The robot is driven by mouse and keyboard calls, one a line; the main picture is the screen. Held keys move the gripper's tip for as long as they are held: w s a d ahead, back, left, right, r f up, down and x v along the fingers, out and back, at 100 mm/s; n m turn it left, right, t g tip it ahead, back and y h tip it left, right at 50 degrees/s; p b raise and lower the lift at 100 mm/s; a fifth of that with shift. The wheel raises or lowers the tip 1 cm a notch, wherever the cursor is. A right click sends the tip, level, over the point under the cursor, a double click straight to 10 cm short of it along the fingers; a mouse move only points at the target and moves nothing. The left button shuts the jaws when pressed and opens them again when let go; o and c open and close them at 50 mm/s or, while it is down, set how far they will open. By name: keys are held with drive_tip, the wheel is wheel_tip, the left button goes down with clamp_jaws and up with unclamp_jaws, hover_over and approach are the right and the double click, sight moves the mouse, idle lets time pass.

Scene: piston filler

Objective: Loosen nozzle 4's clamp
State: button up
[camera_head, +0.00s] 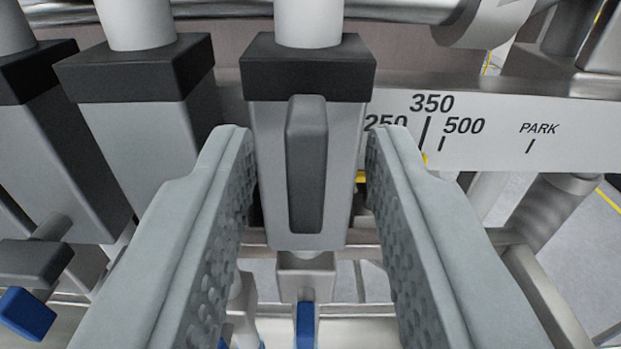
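A light grey nozzle block (270,170) with a black cap (308,68) stands upright in the middle of the view. On its front is a dark grey upright bar (307,165), which looks like its clamp handle and hangs vertically. No number shows on the block, so I cannot tell from a label that this is nozzle 4. My gripper (309,135) is open, with one finger on each side of the block and bar. Gaps show between the fingertips and the bar, and nothing is gripped. The fingers hide parts of the neighbouring hardware.
Two similar blocks (160,120) stand to the left, the farther one with a side handle (35,262) and a blue end. A white scale plate (490,130) marked 250, 350, 500 and PARK is at right. Rails and a blue piece (305,325) lie below.

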drive_tip(key=s+d, duration=0.1)
drive_tip(key=s, duration=1.6)
drive_tip(key=shift+s+d, duration=0.15)
drive_tip(key=w+a+f+m+g+h, duration=0.2)
drive_tip(key=w+a+f+m+g, duration=0.15)
drive_tip(key=a+f, duration=1.45)
drive_tip(key=s+a+f+n+t, duration=0.1)
drive_tip(key=s+a+f, duration=0.5)
drive_tip(key=a+f, duration=0.3)
drive_tip(key=s+a+f+n+t, duration=0.1)
drive_tip(key=s+a+f, duration=0.4)
drive_tip(key=a+f, duration=0.5)
drive_tip(key=a+t, duration=0.1)
drive_tip(key=a, duration=0.2)
drive_tip(key=shift+s+a+y, duration=0.35)
drive_tip(key=shift+s+y, duration=0.05)
